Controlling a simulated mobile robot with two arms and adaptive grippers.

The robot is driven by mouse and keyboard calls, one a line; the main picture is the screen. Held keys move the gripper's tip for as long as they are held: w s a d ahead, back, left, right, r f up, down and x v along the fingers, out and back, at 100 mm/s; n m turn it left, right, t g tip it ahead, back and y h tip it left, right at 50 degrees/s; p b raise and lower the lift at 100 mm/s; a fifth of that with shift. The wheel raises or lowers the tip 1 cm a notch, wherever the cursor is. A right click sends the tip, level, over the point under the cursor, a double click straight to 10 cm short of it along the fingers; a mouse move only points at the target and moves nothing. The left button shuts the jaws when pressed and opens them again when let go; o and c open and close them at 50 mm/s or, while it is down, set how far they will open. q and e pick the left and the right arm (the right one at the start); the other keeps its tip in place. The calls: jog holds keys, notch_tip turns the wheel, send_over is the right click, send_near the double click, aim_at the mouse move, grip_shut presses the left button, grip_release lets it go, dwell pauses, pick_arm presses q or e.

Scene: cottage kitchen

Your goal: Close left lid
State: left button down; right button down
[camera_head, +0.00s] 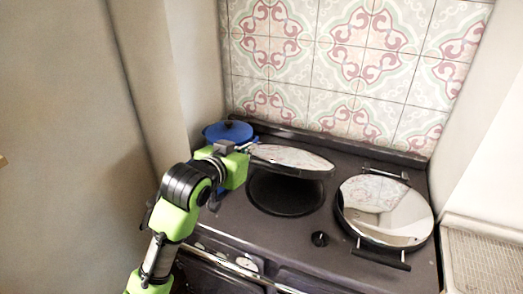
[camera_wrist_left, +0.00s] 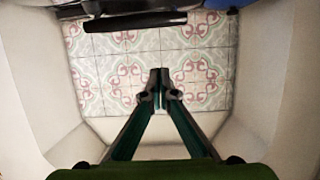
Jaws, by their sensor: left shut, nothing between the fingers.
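The left lid (camera_head: 290,157) is a round, mirror-like cover, tilted partly open above the dark left hotplate (camera_head: 285,195). My left gripper (camera_head: 252,145) is shut and empty, at the left edge of the lid. I cannot tell whether it touches the lid, as the wrist hides part of the fingers. In the left wrist view the closed fingertips (camera_wrist_left: 160,82) point toward the tiled wall, with a dark bar (camera_wrist_left: 135,20) across the top, perhaps the lid's handle or edge. My right gripper is not in view.
The right lid (camera_head: 385,208) lies flat on the range, its handle (camera_head: 383,259) at the front. A blue pot (camera_head: 228,131) stands at the back left, close behind my left wrist. A dark knob (camera_head: 320,239) sits between the lids. The patterned tile wall (camera_head: 340,60) is behind.

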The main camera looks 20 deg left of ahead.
pick_arm(q)
jog(key=p, duration=0.3)
send_over(259, 161)
jog(key=w, duration=0.2)
notch_tip(259, 161, down, 3)
jog(key=shift+s+d+f+p, duration=0.1)
jog(key=shift+s+f+p, duration=0.15)
jog(key=shift+f, duration=0.25)
jog(key=shift+s+f+p, duration=0.1)
jog(key=shift+f+p, duration=0.25)
jog(key=shift+f, duration=0.1)
jog(key=shift+s+f+p, duration=0.3)
jog(key=shift+s+f, duration=0.25)
jog(key=shift+s, duration=0.2)
jog(key=shift+f, duration=0.15)
jog(key=shift+w, duration=0.1)
